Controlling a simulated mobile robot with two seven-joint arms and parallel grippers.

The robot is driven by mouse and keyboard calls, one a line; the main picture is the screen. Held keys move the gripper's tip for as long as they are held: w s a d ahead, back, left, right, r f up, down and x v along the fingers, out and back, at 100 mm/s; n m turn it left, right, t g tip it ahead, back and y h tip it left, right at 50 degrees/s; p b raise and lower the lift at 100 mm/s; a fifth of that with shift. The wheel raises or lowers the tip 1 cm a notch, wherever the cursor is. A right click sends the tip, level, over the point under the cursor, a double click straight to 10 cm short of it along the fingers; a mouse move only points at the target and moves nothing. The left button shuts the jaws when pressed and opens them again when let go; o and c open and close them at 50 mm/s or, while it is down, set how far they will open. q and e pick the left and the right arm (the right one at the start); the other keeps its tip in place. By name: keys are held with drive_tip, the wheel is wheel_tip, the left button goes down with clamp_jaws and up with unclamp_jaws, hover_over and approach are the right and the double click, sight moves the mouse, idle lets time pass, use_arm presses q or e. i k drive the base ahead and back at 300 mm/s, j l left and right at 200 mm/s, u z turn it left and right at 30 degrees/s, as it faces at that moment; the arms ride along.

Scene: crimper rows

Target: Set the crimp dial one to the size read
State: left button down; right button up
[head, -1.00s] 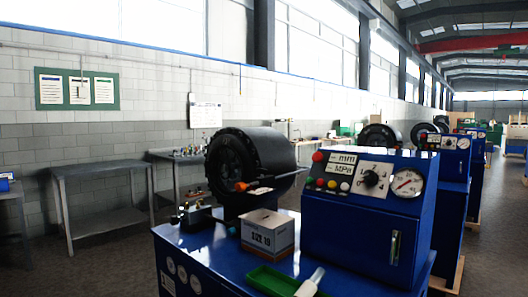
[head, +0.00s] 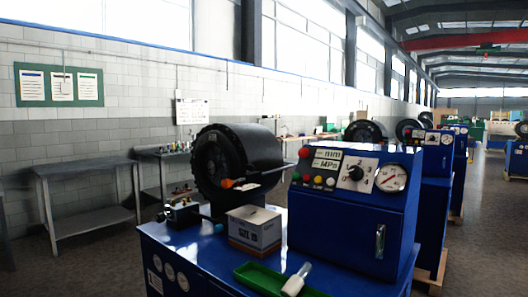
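The crimp dial (head: 356,174) is a black knob on a white numbered plate, on the front of the nearest blue control box (head: 340,222). Numbers such as 2, 3 and 4 show around it, but I cannot tell where the knob points. A cardboard box (head: 256,230) stands on the blue bench left of the control box. Its printed label seems to read SIZE 19, with the digits blurred. Neither of my grippers is in view.
A pressure gauge (head: 391,178) sits right of the dial, coloured buttons left. A black crimper drum (head: 239,165) stands behind the cardboard box. More blue machines recede at right.

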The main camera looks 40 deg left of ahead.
sight(355, 173)
drive_tip(key=i+l+u, duration=0.2)
drive_tip(key=u, duration=0.2)
drive_tip(key=i+l+u, duration=0.1)
drive_tip(key=l+u, duration=0.3)
drive_tip(key=i+l+u, duration=0.15)
drive_tip(key=l, duration=0.15)
drive_tip(key=i+l+u, duration=0.1)
drive_tip(key=l, duration=0.25)
drive_tip(key=i+l, duration=0.1)
drive_tip(key=l, duration=0.3)
drive_tip(key=i+l, duration=0.1)
drive_tip(key=l, duration=0.3)
drive_tip(key=i+l+u, duration=0.1)
drive_tip(key=l, duration=0.25)
drive_tip(key=i+l, duration=0.1)
drive_tip(key=l, duration=0.3)
